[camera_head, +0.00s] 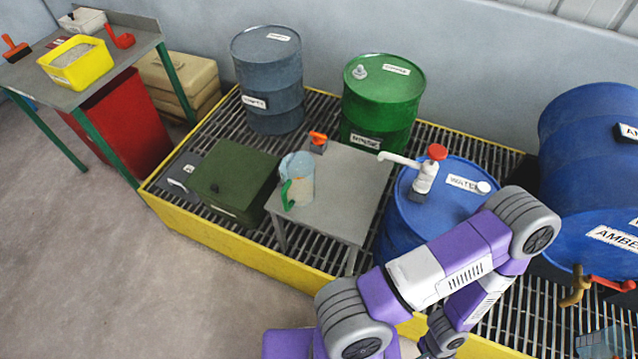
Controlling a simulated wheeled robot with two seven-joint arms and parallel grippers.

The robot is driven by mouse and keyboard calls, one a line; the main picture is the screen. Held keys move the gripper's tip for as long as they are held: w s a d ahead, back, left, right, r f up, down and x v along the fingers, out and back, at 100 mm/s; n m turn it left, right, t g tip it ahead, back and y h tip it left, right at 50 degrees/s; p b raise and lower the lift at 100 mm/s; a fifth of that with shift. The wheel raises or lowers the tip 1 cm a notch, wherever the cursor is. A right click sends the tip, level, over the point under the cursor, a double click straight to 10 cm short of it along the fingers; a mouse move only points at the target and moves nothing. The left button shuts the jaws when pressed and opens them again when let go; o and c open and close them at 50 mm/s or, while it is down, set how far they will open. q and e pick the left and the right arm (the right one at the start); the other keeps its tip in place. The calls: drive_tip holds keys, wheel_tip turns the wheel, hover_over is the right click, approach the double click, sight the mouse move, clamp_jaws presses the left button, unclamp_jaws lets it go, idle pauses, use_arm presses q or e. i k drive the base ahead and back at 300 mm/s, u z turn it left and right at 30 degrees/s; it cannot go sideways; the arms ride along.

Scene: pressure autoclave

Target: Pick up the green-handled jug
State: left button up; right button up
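The green-handled jug (301,188) stands upright on a small grey table (335,205) near the middle of the view. Its body is translucent, with a pale blue top part and a beige lower part. Its green handle (287,193) faces the front left. A purple and white arm of mine comes in from the bottom and bends back down at the right, well apart from the jug. Nothing touches the jug except the table.
The table stands on a yellow-edged grating (250,252). A dark green box (235,180) is close left of the jug; an orange-topped item (318,141) is behind it. A blue drum with a white pump (424,178) stands right. Grey (268,80) and green drums (382,100) stand behind.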

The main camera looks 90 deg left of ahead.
sight(297, 169)
drive_tip(key=k, duration=1.2)
drive_tip(key=u, duration=1.75)
